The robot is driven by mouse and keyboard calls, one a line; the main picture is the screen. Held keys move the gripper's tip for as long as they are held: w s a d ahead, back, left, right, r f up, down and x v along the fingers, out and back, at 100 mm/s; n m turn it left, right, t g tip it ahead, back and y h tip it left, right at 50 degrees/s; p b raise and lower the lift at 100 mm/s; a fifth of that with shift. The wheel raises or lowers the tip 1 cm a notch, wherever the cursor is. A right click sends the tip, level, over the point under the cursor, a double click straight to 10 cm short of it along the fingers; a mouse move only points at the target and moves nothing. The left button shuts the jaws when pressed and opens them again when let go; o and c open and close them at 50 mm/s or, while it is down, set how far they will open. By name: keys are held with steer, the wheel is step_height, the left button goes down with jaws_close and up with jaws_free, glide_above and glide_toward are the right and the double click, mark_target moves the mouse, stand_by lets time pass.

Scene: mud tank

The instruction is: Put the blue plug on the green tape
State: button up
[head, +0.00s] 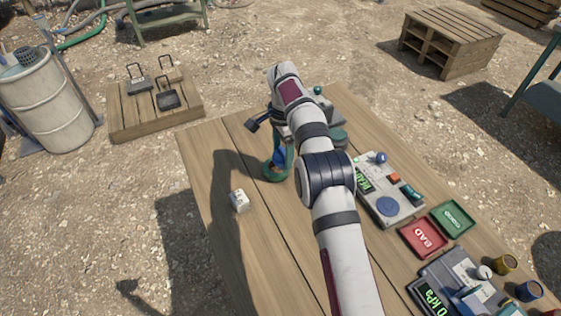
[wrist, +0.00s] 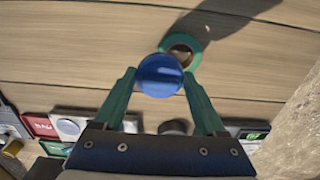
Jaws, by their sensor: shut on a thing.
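The blue plug (wrist: 159,76) is held between the two green fingers of my gripper (wrist: 159,80), which are shut on it. In the head view the plug (head: 279,157) shows partly beside my arm. The green tape (wrist: 205,22) is a ring lying on the wooden table, just beyond the plug in the wrist view, and the plug covers part of its near edge there. In the head view the tape (head: 268,173) shows below the plug, partly hidden by it and my arm. I cannot tell whether plug and tape touch.
A white block (head: 239,201) stands on the table (head: 215,160) left of the tape. To the right are a grey instrument (head: 402,208), a red tray (head: 423,237), a green tray (head: 452,218) and a meter (head: 445,280). The table's left front is clear.

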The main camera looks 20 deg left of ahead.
mark_target(281, 155)
steer(key=f, duration=0.4)
steer(key=shift+a+f, duration=0.15)
steer(key=shift+a, duration=0.1)
steer(key=shift+f, duration=0.1)
steer(key=o, duration=1.3)
